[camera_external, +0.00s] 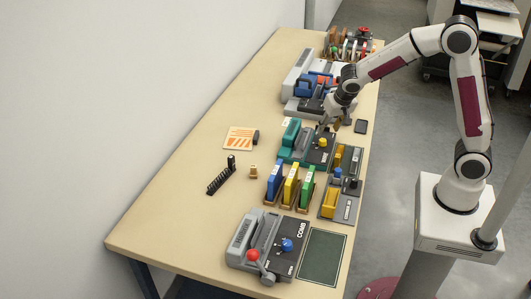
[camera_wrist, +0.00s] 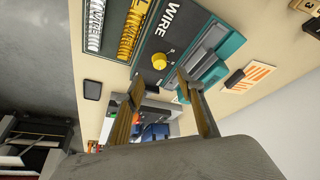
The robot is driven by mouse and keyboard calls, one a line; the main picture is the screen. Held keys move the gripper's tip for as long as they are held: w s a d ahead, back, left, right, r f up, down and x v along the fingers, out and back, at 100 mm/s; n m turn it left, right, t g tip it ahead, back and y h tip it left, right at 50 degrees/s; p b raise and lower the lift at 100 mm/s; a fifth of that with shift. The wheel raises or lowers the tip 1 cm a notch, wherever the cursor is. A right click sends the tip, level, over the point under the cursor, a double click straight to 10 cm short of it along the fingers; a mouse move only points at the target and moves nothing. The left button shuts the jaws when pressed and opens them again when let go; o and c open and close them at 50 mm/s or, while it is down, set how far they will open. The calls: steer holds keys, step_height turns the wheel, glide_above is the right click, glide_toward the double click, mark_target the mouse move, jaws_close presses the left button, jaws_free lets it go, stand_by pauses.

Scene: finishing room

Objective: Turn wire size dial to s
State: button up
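The wire machine has a teal body (camera_external: 290,146) and a dark top plate, and stands mid-table below my gripper in the external view. Its yellow wire size dial (camera_external: 323,142) sits on that plate. In the wrist view the yellow dial (camera_wrist: 159,61) shows beside the white word WIRE, with small marks too fine to read. The teal body (camera_wrist: 222,62) is to its right. My gripper (camera_external: 331,124) is above the machine's far side. In the wrist view its two fingers (camera_wrist: 159,82) are spread apart, empty, with the dial just beyond the tips. I see no contact with the dial.
A grey COMB machine (camera_external: 250,228) with a blue dial (camera_external: 287,245) stands at the near end. Blue, yellow and green upright holders (camera_external: 291,187) stand between. A grey machine (camera_external: 298,78) is behind my gripper. A black pad (camera_external: 361,126) lies right. The left table is mostly clear.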

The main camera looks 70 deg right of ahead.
mark_target(326, 139)
steer(key=shift+f, duration=0.15)
stand_by(0.3)
steer(key=shift+x, duration=3.8)
jaws_close()
